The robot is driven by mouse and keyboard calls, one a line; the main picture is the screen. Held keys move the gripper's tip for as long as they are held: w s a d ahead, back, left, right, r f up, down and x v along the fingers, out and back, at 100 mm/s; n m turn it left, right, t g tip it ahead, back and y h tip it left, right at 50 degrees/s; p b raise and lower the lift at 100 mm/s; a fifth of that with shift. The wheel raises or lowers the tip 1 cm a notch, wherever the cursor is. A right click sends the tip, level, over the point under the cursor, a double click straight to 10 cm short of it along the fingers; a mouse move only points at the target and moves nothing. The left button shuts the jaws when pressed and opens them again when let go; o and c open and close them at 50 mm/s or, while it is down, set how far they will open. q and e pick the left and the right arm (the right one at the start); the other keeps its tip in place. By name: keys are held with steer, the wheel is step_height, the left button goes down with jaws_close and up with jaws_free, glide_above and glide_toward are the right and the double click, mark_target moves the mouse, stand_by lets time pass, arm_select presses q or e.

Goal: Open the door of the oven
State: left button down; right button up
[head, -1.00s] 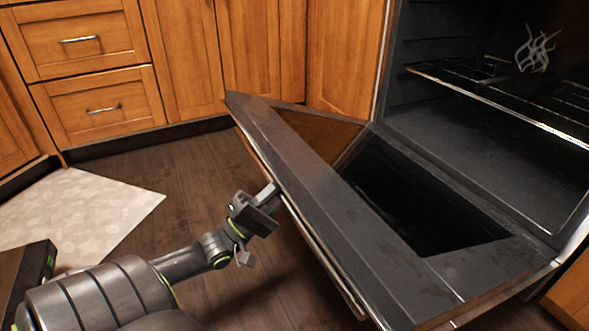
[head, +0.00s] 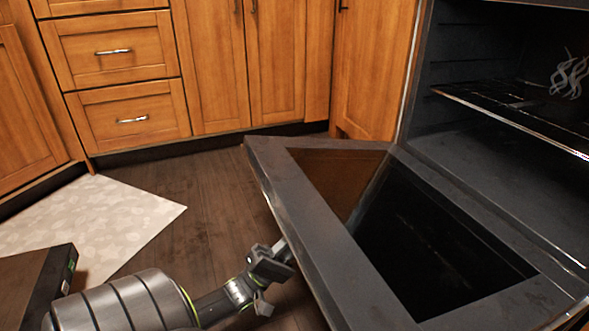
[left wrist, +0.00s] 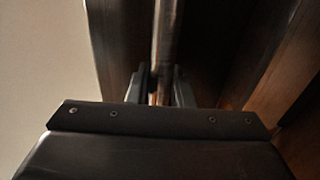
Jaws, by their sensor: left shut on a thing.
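The oven (head: 450,60) stands at the right in the head view with its dark inside showing. Its door (head: 335,235) is hinged at the bottom and hangs part-way open, tilted down and outward with its inner face up. My left gripper (head: 286,252) is at the outer side of the door, near its top edge. In the left wrist view the bar-like door handle (left wrist: 165,40) runs between the two fingers of the left gripper (left wrist: 160,88), which is shut on it. The handle is mostly hidden behind the door in the head view. My right gripper is not in view.
Wooden cabinets (head: 210,70) and drawers (head: 125,110) line the back and left. A pale patterned mat (head: 110,220) lies on the dark wooden floor (head: 215,190). The floor between the mat and the door is clear. A wire rack (head: 500,105) is inside the oven.

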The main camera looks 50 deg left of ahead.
arm_select(q)
steer(key=shift+s+d+r, duration=0.15)
steer(key=shift+d, duration=0.05)
steer(key=c, duration=1.5)
jaws_free()
steer(key=shift+o, duration=0.9)
steer(key=p+v, duration=0.3)
steer(key=v, duration=0.9)
